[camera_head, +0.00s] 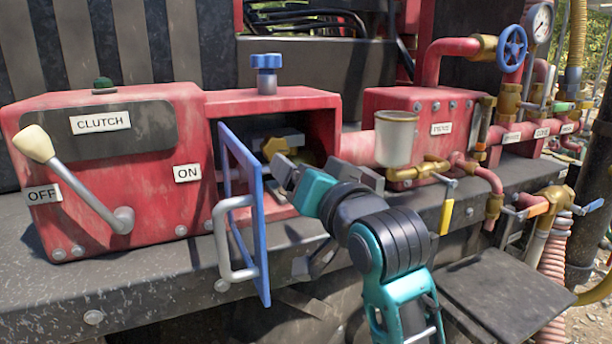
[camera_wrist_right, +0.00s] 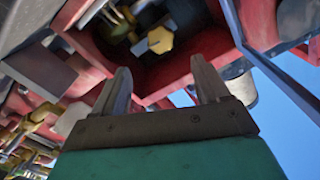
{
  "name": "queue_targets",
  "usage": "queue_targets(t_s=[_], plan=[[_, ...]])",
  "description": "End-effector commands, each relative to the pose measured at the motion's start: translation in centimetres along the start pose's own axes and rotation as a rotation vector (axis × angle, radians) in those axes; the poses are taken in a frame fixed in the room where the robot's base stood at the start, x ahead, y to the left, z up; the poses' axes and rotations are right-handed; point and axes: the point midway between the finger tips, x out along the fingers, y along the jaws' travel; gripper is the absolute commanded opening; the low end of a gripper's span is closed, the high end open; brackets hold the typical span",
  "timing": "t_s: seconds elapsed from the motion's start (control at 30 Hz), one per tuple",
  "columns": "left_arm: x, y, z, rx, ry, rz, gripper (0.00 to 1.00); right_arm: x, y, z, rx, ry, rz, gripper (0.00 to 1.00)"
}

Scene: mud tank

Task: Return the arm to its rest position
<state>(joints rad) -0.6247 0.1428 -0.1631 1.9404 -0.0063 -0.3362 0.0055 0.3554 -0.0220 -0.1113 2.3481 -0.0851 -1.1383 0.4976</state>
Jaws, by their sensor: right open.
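My right arm comes in from the lower right in the head view, and its gripper (camera_head: 283,176) is at the mouth of the red open-fronted box (camera_head: 300,97). In the right wrist view the gripper's two fingers (camera_wrist_right: 163,85) stand apart with nothing between them. A yellow knob (camera_head: 274,148) is inside the box just beyond the fingers; it also shows in the right wrist view (camera_wrist_right: 160,40). The blue-framed door (camera_head: 262,225) with its grey handle (camera_head: 222,240) stands swung open just left of the gripper. My left gripper is not in view.
A red clutch box (camera_head: 165,140) with a white-knobbed lever (camera_head: 82,190) is at the left. A pale cup (camera_head: 396,138), red pipes (camera_head: 455,46) and brass valves (camera_head: 494,205) are close on the right. The dark ledge (camera_head: 120,285) runs below. A blue knob (camera_head: 266,72) tops the open box.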

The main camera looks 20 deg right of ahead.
Motion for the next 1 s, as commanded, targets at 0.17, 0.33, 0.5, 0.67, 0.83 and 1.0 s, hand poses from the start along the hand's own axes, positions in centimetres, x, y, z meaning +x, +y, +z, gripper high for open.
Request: queue_targets(t_s=[0.17,0.33,0.5,0.67,0.83,1.0], plan=[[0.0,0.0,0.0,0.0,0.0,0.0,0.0,-0.3,0.0,0.0,0.0,0.0,0.0,0.75],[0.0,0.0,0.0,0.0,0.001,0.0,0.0,-0.2,0.0,0.0,0.0,0.0,0.0,0.75],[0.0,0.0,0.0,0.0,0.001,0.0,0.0,-0.2,0.0,0.0,0.0,-0.001,0.0,0.75],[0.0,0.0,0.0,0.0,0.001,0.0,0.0,-0.7,1.4,2.9,-0.033,-0.077,0.034,0.75],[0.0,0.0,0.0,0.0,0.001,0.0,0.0,-3.7,5.9,11.8,-0.152,-0.339,0.126,0.75],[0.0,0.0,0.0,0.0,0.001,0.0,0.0,-10.2,10.5,21.0,-0.293,-0.669,0.192,0.75]])
